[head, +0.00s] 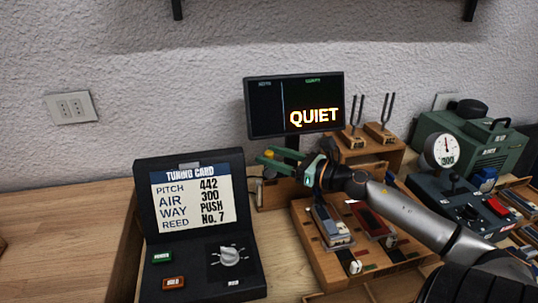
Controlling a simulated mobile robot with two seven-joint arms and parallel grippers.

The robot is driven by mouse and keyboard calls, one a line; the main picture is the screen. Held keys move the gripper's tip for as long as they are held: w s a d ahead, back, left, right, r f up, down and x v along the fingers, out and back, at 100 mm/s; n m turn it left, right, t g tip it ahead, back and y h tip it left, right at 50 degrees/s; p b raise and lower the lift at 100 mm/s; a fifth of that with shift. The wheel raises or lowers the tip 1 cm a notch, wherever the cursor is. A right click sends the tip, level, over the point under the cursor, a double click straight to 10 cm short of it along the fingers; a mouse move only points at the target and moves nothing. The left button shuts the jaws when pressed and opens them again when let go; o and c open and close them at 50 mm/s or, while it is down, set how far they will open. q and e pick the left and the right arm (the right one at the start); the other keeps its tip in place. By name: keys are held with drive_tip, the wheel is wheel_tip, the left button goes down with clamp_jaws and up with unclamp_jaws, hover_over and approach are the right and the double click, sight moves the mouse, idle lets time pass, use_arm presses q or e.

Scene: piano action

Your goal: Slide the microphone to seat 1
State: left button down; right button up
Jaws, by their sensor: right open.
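My right gripper (268,160) reaches in from the right with its green fingers pointing left, just below the display and above the back of the bench. It is open. No microphone can be clearly made out, and the gripper and wrist hide part of the wooden ledge (268,196) behind. No seat marked 1 is readable. My left gripper is not in view.
A black display (264,111) reads QUIET. A black tuning card stand (152,238) with a knob is at left. A wooden board (316,258) with blocks lies below my arm. Two tuning forks (357,110) and a green machine (432,128) stand at right. Bare bench lies far left.

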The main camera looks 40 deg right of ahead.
drive_tip(key=shift+w+a, duration=0.15)
drive_tip(key=shift+w, duration=0.45)
clamp_jaws()
idle(1.2)
